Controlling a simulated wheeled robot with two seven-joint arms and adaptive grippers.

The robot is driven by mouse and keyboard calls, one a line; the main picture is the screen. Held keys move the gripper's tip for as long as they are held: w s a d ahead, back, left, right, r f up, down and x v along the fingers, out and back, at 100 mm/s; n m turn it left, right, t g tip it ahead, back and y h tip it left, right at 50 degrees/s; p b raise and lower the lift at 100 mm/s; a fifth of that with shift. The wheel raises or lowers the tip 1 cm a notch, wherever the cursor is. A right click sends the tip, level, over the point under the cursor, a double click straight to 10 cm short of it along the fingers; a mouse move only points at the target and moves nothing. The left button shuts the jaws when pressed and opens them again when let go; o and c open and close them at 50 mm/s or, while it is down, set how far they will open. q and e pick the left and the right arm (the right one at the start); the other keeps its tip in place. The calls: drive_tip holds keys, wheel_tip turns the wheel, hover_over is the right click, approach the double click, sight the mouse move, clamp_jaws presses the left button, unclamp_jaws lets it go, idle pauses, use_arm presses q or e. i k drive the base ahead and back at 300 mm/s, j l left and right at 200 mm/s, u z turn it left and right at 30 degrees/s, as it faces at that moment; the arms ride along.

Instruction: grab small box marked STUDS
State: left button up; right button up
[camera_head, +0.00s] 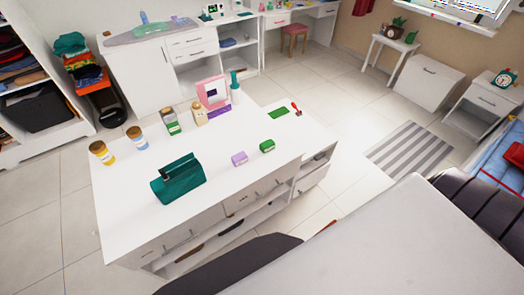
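Two small boxes lie on the white island top (130,200). One is a light purple box (239,159) with a pale label. The other is a green box (267,146) to its right and slightly farther back. The lettering on both is too small to read, so I cannot tell which is marked STUDS. They stand apart from each other, with bare top around them. Neither of my grippers is in view.
A dark green bag (178,182) stands left of the boxes. Yellow-labelled (102,152) and blue-labelled (137,138) jars, a pink-framed item (212,92), a green mat (279,112) and a red-handled tool (296,108) lie farther back. The front right top is clear.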

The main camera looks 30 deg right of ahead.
sight(267, 145)
drive_tip(key=k+z, duration=0.15)
drive_tip(key=z, duration=0.65)
